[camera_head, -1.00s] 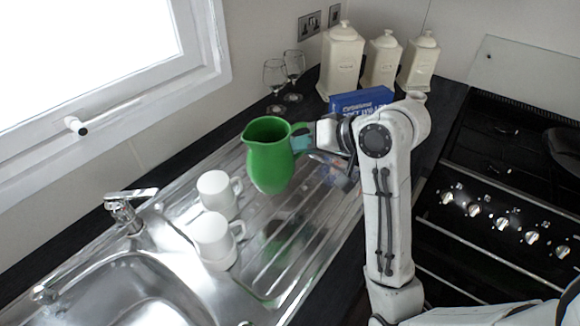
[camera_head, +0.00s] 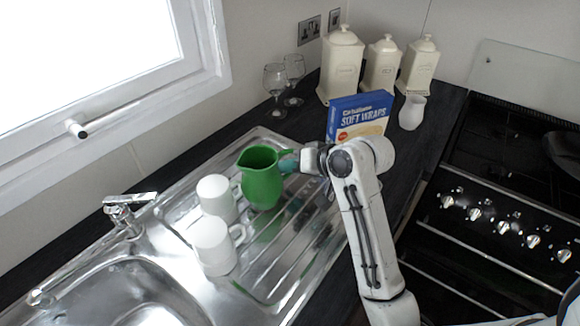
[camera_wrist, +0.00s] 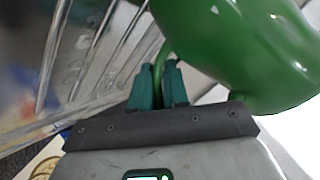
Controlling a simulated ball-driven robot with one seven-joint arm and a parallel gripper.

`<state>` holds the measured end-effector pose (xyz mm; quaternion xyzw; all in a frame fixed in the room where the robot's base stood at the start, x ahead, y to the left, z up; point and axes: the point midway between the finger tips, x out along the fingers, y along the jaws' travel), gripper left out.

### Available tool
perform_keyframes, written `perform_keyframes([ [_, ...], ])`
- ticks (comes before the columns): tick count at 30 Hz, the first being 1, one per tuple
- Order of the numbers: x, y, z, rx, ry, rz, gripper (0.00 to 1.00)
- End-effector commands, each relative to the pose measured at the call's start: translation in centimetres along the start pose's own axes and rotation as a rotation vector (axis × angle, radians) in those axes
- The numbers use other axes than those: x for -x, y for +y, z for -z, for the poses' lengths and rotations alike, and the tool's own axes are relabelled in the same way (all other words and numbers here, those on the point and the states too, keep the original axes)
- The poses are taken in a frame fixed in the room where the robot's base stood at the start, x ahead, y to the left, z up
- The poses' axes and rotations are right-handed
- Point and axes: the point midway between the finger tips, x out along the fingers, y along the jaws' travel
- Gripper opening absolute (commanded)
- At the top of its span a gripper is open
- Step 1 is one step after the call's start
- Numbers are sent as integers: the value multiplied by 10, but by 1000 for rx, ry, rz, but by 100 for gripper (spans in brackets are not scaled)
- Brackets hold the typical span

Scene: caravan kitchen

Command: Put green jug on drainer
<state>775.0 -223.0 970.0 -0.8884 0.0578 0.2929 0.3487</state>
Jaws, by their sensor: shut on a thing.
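The green jug (camera_head: 262,180) is upright at the drainer (camera_head: 290,232), right beside the white mugs. Whether its base touches the ridged steel I cannot tell for sure. My gripper (camera_head: 290,163) is at the jug's right side, its teal fingers shut on the handle. In the wrist view the fingers (camera_wrist: 157,88) close around the thin green handle, with the jug's body (camera_wrist: 245,50) filling the upper right. The drainer's ridges (camera_wrist: 95,50) show at the upper left there.
Two white mugs (camera_head: 214,245) stand on the drainer left of the jug, near the sink (camera_head: 130,290). A blue soft wraps box (camera_head: 358,117), a small white cup (camera_head: 412,112), wine glasses (camera_head: 275,80) and cream canisters (camera_head: 342,65) stand behind. The drainer's front right is clear.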

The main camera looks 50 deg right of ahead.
Motion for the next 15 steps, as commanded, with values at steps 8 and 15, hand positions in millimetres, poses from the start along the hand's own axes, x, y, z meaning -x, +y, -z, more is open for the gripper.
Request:
perform_keyframes([
  [8,-1,1,-1,0,0,0,26],
  [15,-1,0,-1,0,0,1,40],
])
